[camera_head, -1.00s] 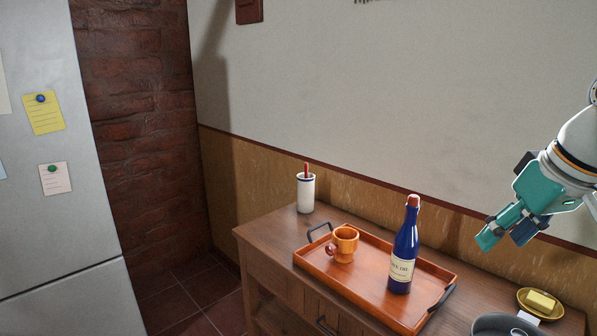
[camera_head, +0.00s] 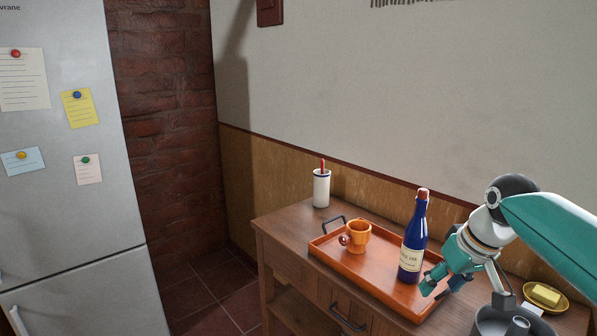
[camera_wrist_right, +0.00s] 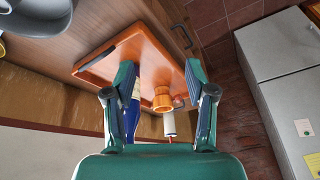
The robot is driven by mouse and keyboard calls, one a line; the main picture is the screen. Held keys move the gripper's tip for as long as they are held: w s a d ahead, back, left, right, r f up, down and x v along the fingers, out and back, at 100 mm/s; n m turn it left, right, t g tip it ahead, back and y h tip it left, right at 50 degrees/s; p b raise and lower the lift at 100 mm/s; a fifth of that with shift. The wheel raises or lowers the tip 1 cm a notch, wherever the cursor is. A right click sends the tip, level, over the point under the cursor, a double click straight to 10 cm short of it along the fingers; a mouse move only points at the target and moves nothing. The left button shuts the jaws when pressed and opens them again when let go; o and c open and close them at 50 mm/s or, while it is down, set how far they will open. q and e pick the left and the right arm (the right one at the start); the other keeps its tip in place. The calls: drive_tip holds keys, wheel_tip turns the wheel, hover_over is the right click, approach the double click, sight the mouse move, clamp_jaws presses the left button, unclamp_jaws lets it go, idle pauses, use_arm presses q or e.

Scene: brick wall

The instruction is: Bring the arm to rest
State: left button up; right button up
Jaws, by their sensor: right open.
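My right gripper (camera_head: 441,283) is open and empty, in front of and just right of the blue bottle in the head view. In the right wrist view its two fingers (camera_wrist_right: 160,85) are spread wide, with nothing between them at close range. The blue bottle (camera_head: 413,245) stands upright on the orange tray (camera_head: 340,262), with an orange cup (camera_head: 358,236) to its left. In the wrist view the left finger partly hides the bottle (camera_wrist_right: 131,117). My left gripper is in neither view.
The tray lies on a wooden sideboard (camera_head: 290,220) against the wall. A white holder (camera_head: 321,188) stands at the back left. A grey pot (camera_head: 500,322) and a dish with butter (camera_head: 545,296) are at the right. A fridge (camera_head: 70,190) stands at the far left.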

drive_tip(key=s+a+f+g+y, duration=0.1)
drive_tip(key=a+f, duration=0.2)
drive_tip(key=f, duration=0.7)
drive_tip(key=s+a+f, duration=0.1)
drive_tip(key=a+f, duration=0.2)
drive_tip(key=f, duration=0.7)
drive_tip(key=s+a+f+g+y, duration=0.1)
drive_tip(key=a+f, duration=0.2)
drive_tip(key=f, duration=0.7)
drive_tip(key=s+a+f+m, duration=0.2)
drive_tip(key=s+f, duration=0.5)
drive_tip(key=s, duration=0.4)
drive_tip(key=s+a+f+m+g, duration=0.1)
drive_tip(key=s+a+f+m, duration=0.1)
drive_tip(key=s+f, duration=0.6)
drive_tip(key=s+a, duration=0.1)
drive_tip(key=s, duration=0.2)
drive_tip(key=shift+s+a+f+y, duration=0.15)
drive_tip(key=shift+s+a+y, duration=0.1)
drive_tip(key=shift+s+y, duration=0.1)
